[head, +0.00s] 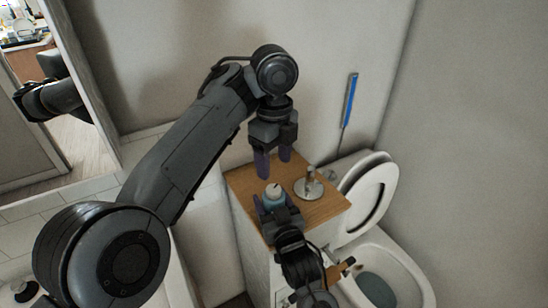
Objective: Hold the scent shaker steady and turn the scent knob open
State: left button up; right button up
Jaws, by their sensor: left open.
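The scent shaker (273,193), a small pale blue container with a whitish top, stands on the wooden top of a small cabinet (322,211). My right gripper (274,204) comes from below in the head view, with its fingers around the shaker. I cannot tell whether they touch it. My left gripper (273,163) is open and empty, its purple fingers pointing down behind and above the shaker. The scent knob is too small to make out clearly on the shaker's top.
A metal holder (309,187) with a round base stands right of the shaker. A toilet (378,193) with a raised lid is to the right. A blue-handled brush (350,99) is at the wall behind. A mirror (45,95) is at the left.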

jog(key=o, duration=1.2)
jog(key=shift+o, duration=0.2)
